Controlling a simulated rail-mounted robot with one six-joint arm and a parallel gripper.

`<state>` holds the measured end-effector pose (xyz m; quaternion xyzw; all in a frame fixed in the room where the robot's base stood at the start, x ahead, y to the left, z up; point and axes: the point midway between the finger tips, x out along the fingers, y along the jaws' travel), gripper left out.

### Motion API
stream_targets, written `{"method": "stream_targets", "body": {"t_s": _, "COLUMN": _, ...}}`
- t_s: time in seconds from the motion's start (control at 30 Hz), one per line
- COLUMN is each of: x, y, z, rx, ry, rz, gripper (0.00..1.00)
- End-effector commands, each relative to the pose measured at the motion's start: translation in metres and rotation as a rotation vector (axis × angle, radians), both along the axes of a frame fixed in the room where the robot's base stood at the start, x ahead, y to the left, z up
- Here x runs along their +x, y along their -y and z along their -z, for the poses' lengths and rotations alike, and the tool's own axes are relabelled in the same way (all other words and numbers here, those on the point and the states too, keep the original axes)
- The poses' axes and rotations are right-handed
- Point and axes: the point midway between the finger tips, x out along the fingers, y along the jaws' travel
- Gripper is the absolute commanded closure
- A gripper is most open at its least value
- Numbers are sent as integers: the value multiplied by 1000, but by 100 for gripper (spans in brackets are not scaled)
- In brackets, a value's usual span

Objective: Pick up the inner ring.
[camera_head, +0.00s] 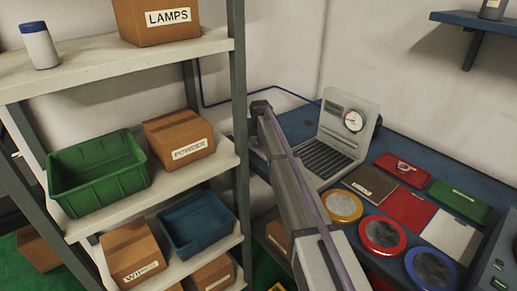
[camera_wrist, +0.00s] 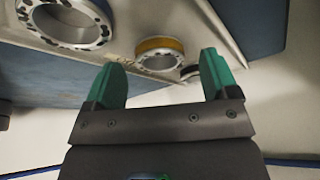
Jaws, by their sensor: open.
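In the wrist view my gripper (camera_wrist: 161,68) is open, with two green fingers spread apart and nothing held between them. A ring with a golden outer band and a pale metal face (camera_wrist: 160,53) appears between and beyond the fingertips, apart from them. A larger silver ring with holes in its face (camera_wrist: 68,22) is at the upper left, cut by the frame edge. A small dark ring (camera_wrist: 190,72) shows partly behind the right finger. I cannot tell for sure which one is the inner ring. In the head view my arm hides the gripper and these rings.
The rings sit on a pale board (camera_wrist: 215,30) over a blue surface. In the head view a blue bench (camera_head: 385,250) carries a grey gauge machine (camera_head: 345,120) and yellow (camera_head: 342,206), red (camera_head: 382,235) and blue (camera_head: 431,268) rimmed discs. A shelf rack (camera_head: 238,120) stands left of my arm.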

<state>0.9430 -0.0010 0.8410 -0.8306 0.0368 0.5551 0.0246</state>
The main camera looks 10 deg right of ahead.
Motion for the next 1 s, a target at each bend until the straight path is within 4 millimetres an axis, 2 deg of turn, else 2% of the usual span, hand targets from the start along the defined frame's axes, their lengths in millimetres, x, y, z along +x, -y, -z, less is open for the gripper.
{"method": "stream_targets", "body": {"t_s": 0.03, "x": 4, "y": 0, "z": 14, "rx": 0, "ry": 0, "rz": 0, "gripper": 20}}
{"method": "stream_targets", "body": {"t_s": 0.27, "x": 4, "y": 0, "z": 9, "rx": 0, "ry": -1, "rz": -1, "gripper": 21}}
{"method": "stream_targets", "body": {"t_s": 0.83, "x": 4, "y": 0, "z": 9, "rx": 0, "ry": -1, "rz": 0, "gripper": 75}}
{"method": "stream_targets", "body": {"t_s": 1.0, "x": 4, "y": 0, "z": 9, "rx": 0, "ry": -1, "rz": 0, "gripper": 75}}
